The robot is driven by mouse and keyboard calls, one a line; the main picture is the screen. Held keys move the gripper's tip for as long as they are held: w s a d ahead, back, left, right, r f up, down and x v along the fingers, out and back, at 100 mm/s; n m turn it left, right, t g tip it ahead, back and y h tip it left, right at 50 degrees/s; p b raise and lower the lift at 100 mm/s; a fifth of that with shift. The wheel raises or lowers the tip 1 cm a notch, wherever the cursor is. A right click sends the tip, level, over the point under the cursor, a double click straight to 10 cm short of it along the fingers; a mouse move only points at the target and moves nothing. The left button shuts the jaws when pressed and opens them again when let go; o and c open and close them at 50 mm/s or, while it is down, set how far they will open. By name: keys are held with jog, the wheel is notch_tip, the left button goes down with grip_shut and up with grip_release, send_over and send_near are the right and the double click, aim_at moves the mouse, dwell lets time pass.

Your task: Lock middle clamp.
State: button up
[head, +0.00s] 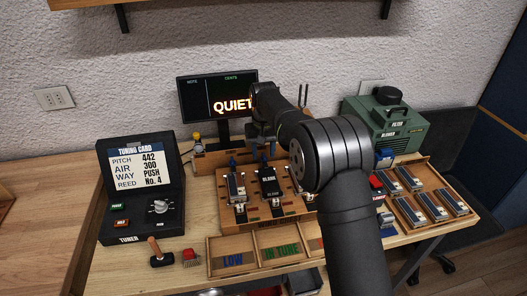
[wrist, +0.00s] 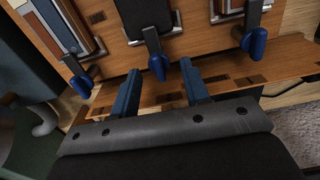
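The middle clamp (wrist: 158,66) has a blue-tipped lever and shows at the centre of the wrist view, at the edge of the wooden board (wrist: 110,55). My gripper (wrist: 161,76) is open, with one blue-grey finger to each side of the middle lever's tip. I cannot tell whether either finger touches it. In the head view my gripper (head: 262,138) is above the back of the board, partly hidden by my arm. A dark block (head: 268,181) marked BLANK lies at the middle place. The left clamp (wrist: 82,85) and right clamp (wrist: 255,42) have similar blue levers.
A tuner box (head: 142,200) with a card stands left. A display (head: 217,99) reading QUIET stands behind. A green machine (head: 388,128) and a tray of reeds (head: 425,195) are right.

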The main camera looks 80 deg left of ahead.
notch_tip(320, 180, up, 17)
jog(key=shift+r, duration=0.2)
dwell(0.4)
jog(key=shift+f, duration=0.1)
dwell(0.5)
notch_tip(320, 180, down, 17)
jog(key=shift+f, duration=0.15)
dwell(0.4)
